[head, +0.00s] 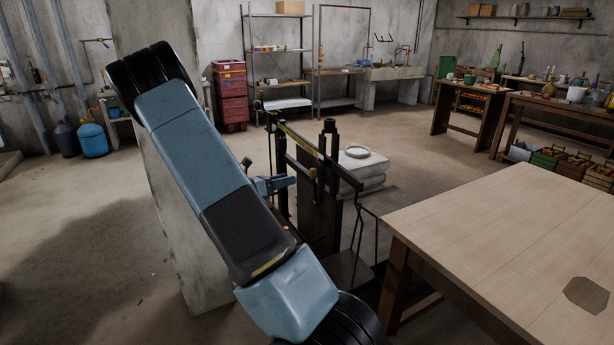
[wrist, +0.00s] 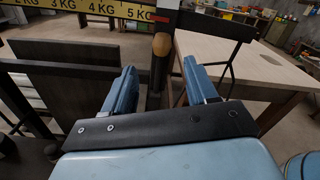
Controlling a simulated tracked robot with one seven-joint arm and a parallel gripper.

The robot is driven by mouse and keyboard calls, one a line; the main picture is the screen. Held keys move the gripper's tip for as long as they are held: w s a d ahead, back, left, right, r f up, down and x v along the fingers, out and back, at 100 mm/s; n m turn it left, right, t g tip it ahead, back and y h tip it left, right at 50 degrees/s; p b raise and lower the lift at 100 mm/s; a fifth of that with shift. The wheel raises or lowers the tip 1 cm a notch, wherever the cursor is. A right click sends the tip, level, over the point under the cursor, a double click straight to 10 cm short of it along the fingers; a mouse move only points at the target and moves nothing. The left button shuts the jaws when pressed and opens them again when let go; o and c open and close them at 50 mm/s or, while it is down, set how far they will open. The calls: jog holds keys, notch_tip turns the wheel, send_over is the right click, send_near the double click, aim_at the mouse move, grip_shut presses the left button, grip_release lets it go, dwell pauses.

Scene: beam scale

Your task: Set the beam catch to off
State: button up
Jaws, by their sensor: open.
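The beam scale (head: 322,205) stands in the middle of the head view, dark-framed, with its beam (head: 301,139) running across the top. In the wrist view the beam's yellow scale strip (wrist: 75,28) carries kilogram marks and ends at a red mark. A rounded wooden knob (wrist: 161,45) sits just below that end, in front of a dark post; it may be the catch handle, but its setting is not readable. My gripper (wrist: 160,72) is open and empty, its blue fingers either side of the knob in the picture, seemingly short of it. My gripper (head: 274,184) also shows beside the scale in the head view.
A wooden table (head: 490,235) stands close to the right of the scale. Stacked pale sacks (head: 362,172) with a round dish lie behind it. Open floor lies to the far left.

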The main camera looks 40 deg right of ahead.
send_over(314, 188)
jog(key=w+a, duration=0.1)
jog(key=shift+w+a, duration=0.1)
jog(key=shift+a, duration=0.1)
grip_shut()
dwell(0.6)
